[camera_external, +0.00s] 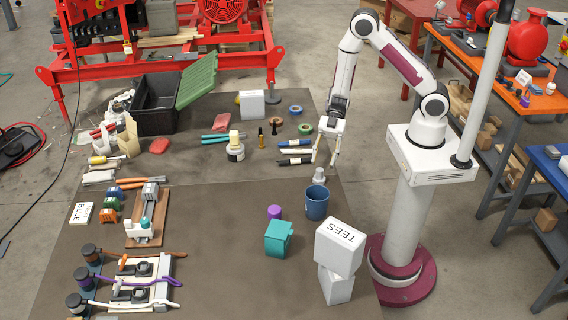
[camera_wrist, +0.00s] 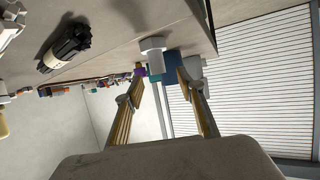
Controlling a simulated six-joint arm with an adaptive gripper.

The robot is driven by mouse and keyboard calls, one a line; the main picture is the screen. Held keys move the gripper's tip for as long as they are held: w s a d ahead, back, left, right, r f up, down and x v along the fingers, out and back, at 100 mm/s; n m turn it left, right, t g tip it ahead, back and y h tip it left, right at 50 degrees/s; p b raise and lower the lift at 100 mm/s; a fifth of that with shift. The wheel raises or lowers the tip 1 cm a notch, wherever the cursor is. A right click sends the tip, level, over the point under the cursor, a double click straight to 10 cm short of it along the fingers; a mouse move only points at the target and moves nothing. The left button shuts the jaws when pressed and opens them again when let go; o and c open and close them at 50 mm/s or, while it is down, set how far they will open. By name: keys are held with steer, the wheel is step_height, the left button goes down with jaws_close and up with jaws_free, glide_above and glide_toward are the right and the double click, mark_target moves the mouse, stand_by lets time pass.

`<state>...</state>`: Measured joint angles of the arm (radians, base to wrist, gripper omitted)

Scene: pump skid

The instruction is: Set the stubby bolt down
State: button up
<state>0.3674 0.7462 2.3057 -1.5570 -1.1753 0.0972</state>
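The stubby bolt (camera_external: 320,175) is light grey and stands on the dark mat, wide head down and shank up, just behind the blue cup. In the wrist view the bolt (camera_wrist: 153,45) shows beyond my fingertips, its shank end pointing between them. My gripper (camera_external: 323,163) is right above the bolt, pointing down. Its two fingers are spread, with a gap on each side of the shank in the wrist view (camera_wrist: 160,78). I see no finger touching the bolt.
The blue cup (camera_external: 317,203) is close in front of the bolt. White TEES boxes (camera_external: 340,246), a teal box (camera_external: 278,238) and a purple piece (camera_external: 274,212) stand nearby. Dark and light markers (camera_external: 294,151) lie to the left of my gripper. The mat's right edge is near.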

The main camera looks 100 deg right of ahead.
mark_target(320, 169)
steer(key=shift+x, duration=2.6)
steer(key=shift+w+d+f, duration=0.15)
jaws_close()
